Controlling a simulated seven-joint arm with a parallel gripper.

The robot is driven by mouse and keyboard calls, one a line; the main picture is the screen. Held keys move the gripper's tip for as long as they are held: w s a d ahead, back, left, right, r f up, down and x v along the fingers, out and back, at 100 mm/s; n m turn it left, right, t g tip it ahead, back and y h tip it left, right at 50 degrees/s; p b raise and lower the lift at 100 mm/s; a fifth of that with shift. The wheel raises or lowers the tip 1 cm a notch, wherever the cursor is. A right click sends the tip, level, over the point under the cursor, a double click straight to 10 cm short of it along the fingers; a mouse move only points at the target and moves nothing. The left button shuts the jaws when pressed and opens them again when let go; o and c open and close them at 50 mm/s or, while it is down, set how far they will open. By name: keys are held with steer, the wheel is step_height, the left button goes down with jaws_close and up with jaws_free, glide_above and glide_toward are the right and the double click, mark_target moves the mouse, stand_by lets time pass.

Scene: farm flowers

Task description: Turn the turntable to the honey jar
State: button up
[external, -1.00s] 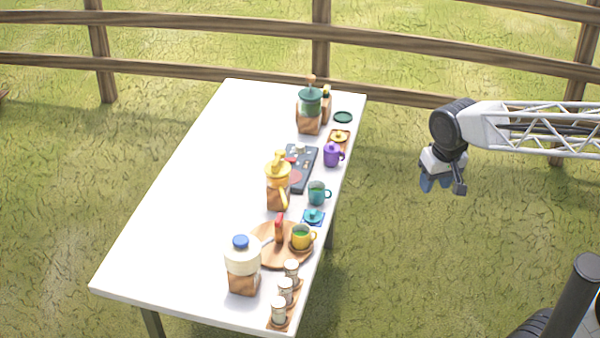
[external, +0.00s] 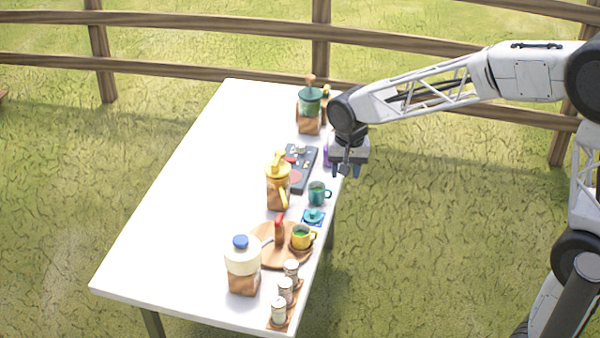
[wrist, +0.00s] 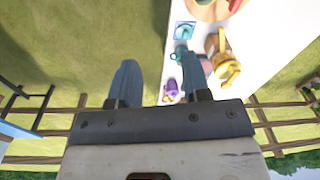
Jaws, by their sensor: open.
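The turntable (external: 262,257) is a round wooden disc near the front of the white table. A yellow cup (external: 302,237) with green contents stands on its right side, and a red-topped item (external: 279,232) stands upright near its middle. I cannot tell for sure which item is the honey jar; several small lidded jars (external: 285,290) stand in a row in front of the turntable. The turntable's edge shows at the top of the wrist view (wrist: 205,10). My gripper (external: 347,170) is open and empty, above the table's right edge and beyond the turntable, with its blue fingers (wrist: 160,85) apart.
A cream dispenser with a blue cap (external: 242,256) stands beside the turntable at the front left. The table's left half is clear.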

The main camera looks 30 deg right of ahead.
mark_target(279, 217)
steer(key=w+a+f+m, duration=0.1)
steer(key=w+a+f, duration=0.3)
steer(key=w+a+f+m, duration=0.1)
steer(key=w+a+f, duration=0.2)
steer(key=w+a, duration=0.1)
steer(key=w+a+f+m, duration=0.1)
steer(key=w+a+f, duration=0.3)
steer(key=shift+w+a+f+g, duration=0.1)
steer(key=shift+w+f+g, duration=0.1)
steer(key=shift+f+g, duration=0.15)
steer(key=shift+f, duration=3.85)
jaws_close()
